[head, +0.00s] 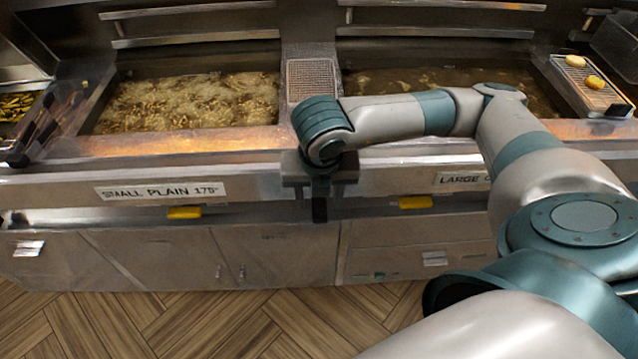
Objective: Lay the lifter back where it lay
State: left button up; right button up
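My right arm reaches in from the right, across the front of the fryer. My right gripper (319,188) points down in front of the steel front edge, between the two oil vats. A narrow dark piece hangs below its body; I cannot tell whether this is a finger or part of a held tool. The fingers' opening is not clear. I cannot make out the lifter for certain. My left gripper is not in view.
The left vat (190,104) holds bubbling oil with small pieces; the right vat (400,80) holds darker oil. A rack (592,92) with yellow pieces stands at the right. Dark-handled items (40,130) are at the left edge. Yellow handles (184,212) show on the front. The floor is clear.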

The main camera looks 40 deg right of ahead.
jog(key=shift+s+a+r, duration=0.1)
jog(key=shift+r, duration=0.5)
jog(key=v, duration=0.3)
jog(key=shift+a+r, duration=0.1)
jog(key=shift+r, duration=0.3)
jog(key=shift+p+v, duration=0.3)
jog(key=shift+v, duration=0.45)
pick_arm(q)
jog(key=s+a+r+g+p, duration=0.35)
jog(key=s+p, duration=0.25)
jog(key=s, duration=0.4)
pick_arm(e)
jog(key=v, duration=0.3)
pick_arm(q)
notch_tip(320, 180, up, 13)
jog(key=p, duration=1.3)
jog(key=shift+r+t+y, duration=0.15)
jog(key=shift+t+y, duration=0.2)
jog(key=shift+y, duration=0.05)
pick_arm(e)
jog(key=d+v, duration=0.1)
jog(key=v, duration=0.6)
jog(key=shift+s+a+r, duration=0.2)
jog(key=shift+a+r, duration=0.2)
jog(key=shift+a, duration=0.05)
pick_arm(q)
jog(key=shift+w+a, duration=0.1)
